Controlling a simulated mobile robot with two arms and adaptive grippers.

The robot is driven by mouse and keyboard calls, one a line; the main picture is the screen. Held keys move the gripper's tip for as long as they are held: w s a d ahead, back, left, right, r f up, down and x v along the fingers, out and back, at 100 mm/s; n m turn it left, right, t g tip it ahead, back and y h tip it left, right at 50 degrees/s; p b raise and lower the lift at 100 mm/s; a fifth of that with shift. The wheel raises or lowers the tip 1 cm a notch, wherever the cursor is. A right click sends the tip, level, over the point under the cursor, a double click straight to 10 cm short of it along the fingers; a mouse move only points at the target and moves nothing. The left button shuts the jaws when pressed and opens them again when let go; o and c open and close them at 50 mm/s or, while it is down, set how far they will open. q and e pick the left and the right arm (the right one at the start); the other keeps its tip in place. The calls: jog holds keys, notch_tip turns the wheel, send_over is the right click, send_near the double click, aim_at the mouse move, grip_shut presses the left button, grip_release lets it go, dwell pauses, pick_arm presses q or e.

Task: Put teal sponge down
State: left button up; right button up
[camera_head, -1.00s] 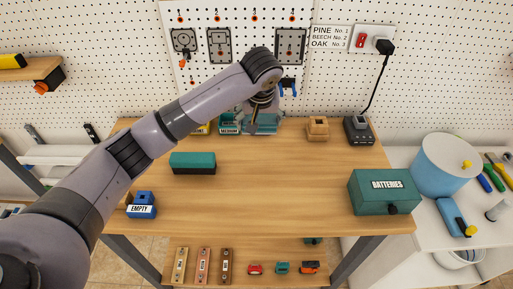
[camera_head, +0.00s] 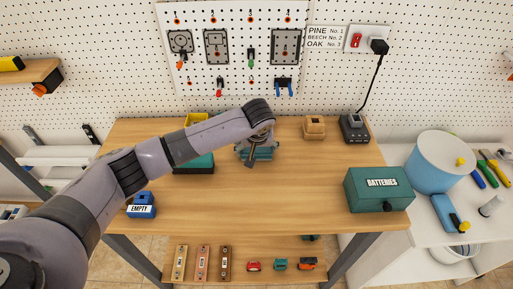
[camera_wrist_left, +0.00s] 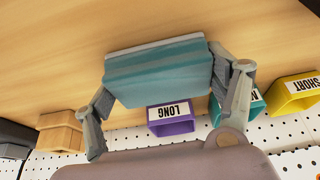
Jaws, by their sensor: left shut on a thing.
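The teal sponge (camera_wrist_left: 158,72) is a teal block with a pale grey layer along one long edge. In the left wrist view it sits between the two fingers of my left gripper (camera_wrist_left: 160,90), which is shut on it. In the head view my left gripper (camera_head: 254,152) is over the back middle of the workbench, and the sponge (camera_head: 262,155) shows partly beneath it. I cannot tell whether the sponge touches the bench top. My right gripper is not in view.
The wooden workbench (camera_head: 285,195) is clear in front. Purple LONG (camera_wrist_left: 170,119), teal (camera_wrist_left: 250,104) and yellow SHORT (camera_wrist_left: 294,93) bins stand behind. The BATTERIES box (camera_head: 378,190) is right, the EMPTY bin (camera_head: 141,207) left.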

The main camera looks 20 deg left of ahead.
pick_arm(q)
jog(key=shift+f, duration=0.1)
jog(key=o, duration=1.1)
jog(key=shift+o, duration=0.2)
